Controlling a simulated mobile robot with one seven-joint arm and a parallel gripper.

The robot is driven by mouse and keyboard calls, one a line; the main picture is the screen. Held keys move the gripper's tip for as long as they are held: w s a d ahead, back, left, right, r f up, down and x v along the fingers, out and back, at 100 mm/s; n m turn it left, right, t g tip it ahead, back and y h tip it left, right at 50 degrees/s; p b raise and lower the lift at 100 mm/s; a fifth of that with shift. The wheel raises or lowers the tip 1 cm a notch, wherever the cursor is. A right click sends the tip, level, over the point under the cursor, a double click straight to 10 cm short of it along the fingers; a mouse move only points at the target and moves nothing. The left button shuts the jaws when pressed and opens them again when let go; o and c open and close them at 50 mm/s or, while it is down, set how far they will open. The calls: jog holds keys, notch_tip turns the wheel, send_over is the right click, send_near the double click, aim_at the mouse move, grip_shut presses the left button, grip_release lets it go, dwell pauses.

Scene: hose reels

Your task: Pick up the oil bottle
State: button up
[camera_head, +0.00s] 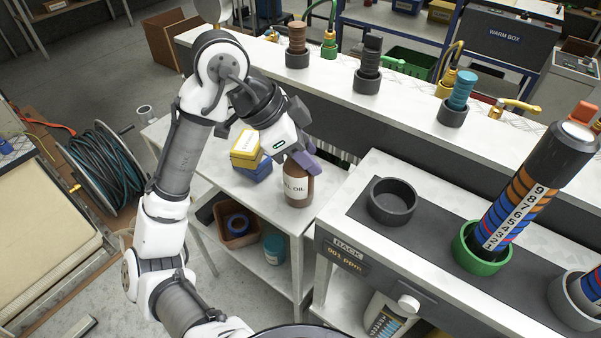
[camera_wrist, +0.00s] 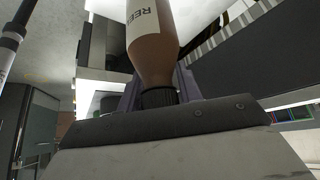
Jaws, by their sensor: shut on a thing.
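My gripper (camera_head: 301,160) comes down from the upper left and is shut on the bottle's top. In the wrist view the bottle (camera_wrist: 155,45) shows its label and its dark ribbed cap, with the purple fingers (camera_wrist: 158,92) on both sides of the neck. The cap is mostly hidden in the head view.
Yellow and blue boxes (camera_head: 248,153) stand just left of the bottle. The grey rack bench (camera_head: 352,211) with an empty dark cup (camera_head: 392,201) is close on the right. A long white counter (camera_head: 330,86) runs behind. A hose reel (camera_head: 95,170) stands on the floor at left.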

grip_shut()
